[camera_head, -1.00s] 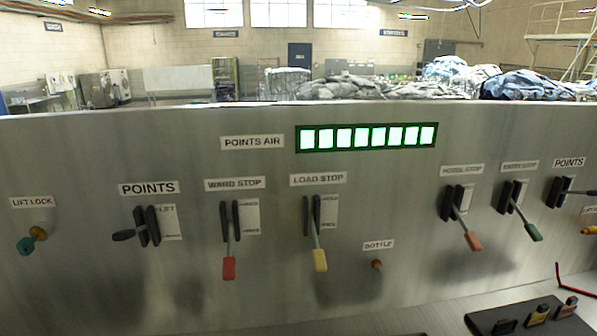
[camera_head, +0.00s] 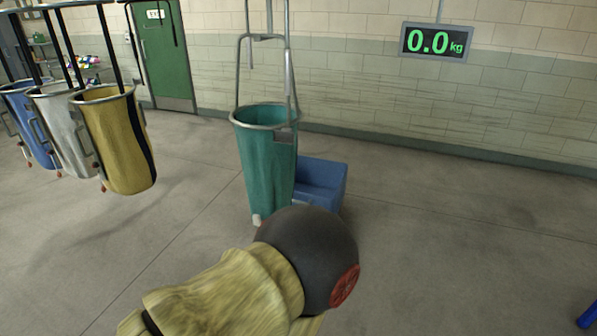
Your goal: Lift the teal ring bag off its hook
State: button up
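The teal ring bag (camera_head: 268,165) hangs upright near the middle of the head view, its mouth open in a round metal ring. A metal bail (camera_head: 262,37) rises from the ring to thin rods that run out of the top of the picture. I cannot make out the hook clearly. My arm, with a yellowish sleeve and a dark round joint, comes up from the bottom and stands in front of the area just below the bag. My gripper does not show.
A blue block-like box (camera_head: 320,182) is behind the bag to the right. Yellow (camera_head: 125,150), white (camera_head: 62,125) and blue (camera_head: 25,115) bags hang at left. A wall display (camera_head: 434,42) reads 0.0 kg. The floor at right is mostly clear.

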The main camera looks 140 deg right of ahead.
aim_at(269, 168)
jog(key=z, duration=4.5)
jog(key=i+j+z, duration=0.15)
jog(key=i+j, duration=0.1)
jog(key=i, duration=0.05)
